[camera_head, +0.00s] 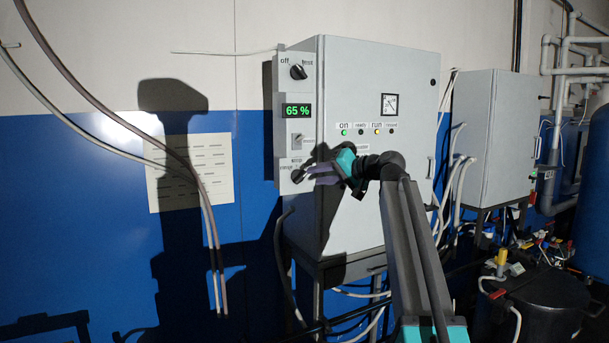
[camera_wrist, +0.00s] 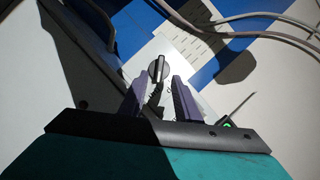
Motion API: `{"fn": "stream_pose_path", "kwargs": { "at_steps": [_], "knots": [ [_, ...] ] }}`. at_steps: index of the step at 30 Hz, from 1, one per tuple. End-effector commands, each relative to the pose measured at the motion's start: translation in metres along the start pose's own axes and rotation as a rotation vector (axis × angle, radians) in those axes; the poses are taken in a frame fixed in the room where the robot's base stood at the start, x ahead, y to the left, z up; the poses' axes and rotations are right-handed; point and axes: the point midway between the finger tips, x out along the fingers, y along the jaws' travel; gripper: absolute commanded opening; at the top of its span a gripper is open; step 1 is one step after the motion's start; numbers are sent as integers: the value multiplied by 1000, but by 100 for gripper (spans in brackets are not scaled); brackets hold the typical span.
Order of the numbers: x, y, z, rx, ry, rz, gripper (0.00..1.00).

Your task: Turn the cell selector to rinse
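The cell selector, a dark round knob (camera_head: 298,175) with a raised bar, sits low on the narrow side panel of the grey cabinet. Small lettering is beside it, partly shadowed and too small to read surely. In the wrist view the knob (camera_wrist: 159,70) shows between and just beyond my fingertips, its bar running nearly up and down in the picture. My gripper (camera_head: 309,172) has two purple fingers and reaches the panel from the right. In the wrist view my gripper (camera_wrist: 158,82) is open, with a gap around the knob. I see no clear contact.
The cabinet (camera_head: 365,90) carries a dial and lamps. Above the selector are a small switch (camera_head: 297,140), a green 65 % display (camera_head: 297,111) and an off-marked knob (camera_head: 298,72). Hoses (camera_head: 130,110) hang at left; a second cabinet (camera_head: 490,130) stands right.

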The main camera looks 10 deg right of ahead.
Motion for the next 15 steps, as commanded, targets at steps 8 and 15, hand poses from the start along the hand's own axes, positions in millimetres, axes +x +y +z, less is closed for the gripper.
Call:
{"fn": "stream_pose_path", "kwargs": {
  "at_steps": [8, 15],
  "knots": [
    [41, -2, -2, 1, -1, 0, 30],
    [64, -1, -1, 1, 0, 0, 30]
  ]
}}
